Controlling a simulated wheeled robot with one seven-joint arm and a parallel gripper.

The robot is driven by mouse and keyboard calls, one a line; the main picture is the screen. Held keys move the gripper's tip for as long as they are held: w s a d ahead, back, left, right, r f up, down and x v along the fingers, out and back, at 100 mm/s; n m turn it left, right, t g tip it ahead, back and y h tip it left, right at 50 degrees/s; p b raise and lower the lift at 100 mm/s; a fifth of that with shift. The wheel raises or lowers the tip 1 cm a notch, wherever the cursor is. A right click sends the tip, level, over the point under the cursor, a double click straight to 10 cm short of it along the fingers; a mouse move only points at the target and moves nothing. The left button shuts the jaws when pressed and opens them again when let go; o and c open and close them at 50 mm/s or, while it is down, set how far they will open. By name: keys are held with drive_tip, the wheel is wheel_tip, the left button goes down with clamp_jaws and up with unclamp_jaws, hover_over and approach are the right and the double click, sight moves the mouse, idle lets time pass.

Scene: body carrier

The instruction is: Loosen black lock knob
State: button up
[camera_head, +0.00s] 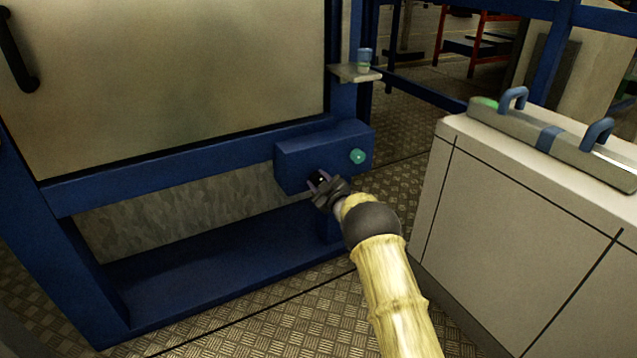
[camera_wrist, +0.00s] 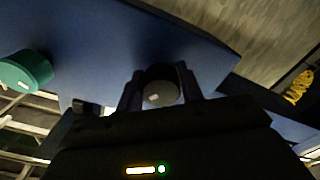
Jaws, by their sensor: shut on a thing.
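The black lock knob (camera_wrist: 161,86) sits on the front of a blue box (camera_head: 300,163) at the lower right of a blue frame. My gripper (camera_head: 318,181) reaches the box from the lower right. In the wrist view my gripper (camera_wrist: 160,90) has one finger on each side of the knob and is shut on it. In the head view the fingers and wrist hide most of the knob. A green knob (camera_head: 357,156) is on the same box, right of the black one; it also shows at the left in the wrist view (camera_wrist: 26,71).
A light cabinet (camera_head: 520,215) stands close on the right, with a long handled piece (camera_head: 550,137) on top. A small shelf (camera_head: 354,74) with a small cup-like item (camera_head: 364,60) sticks out above the box. Patterned metal floor (camera_head: 290,325) lies open in front.

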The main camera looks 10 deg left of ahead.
drive_tip(key=n+b, duration=0.1)
drive_tip(key=n, duration=0.3)
drive_tip(key=shift+n, duration=0.3)
drive_tip(key=shift+r+n+b, duration=0.15)
drive_tip(key=shift+n+b, duration=0.1)
drive_tip(key=shift+n, duration=0.75)
drive_tip(key=shift+r+n+b, duration=0.1)
drive_tip(key=shift+n+b, duration=0.1)
drive_tip(key=shift+n, duration=0.8)
drive_tip(key=o, duration=1)
drive_tip(key=shift+d+f, duration=0.1)
drive_tip(key=p+v, duration=0.5)
drive_tip(key=v, duration=1.2)
drive_tip(key=shift+p, duration=0.35)
drive_tip(key=shift+s+d, duration=0.1)
drive_tip(key=shift+d, duration=0.05)
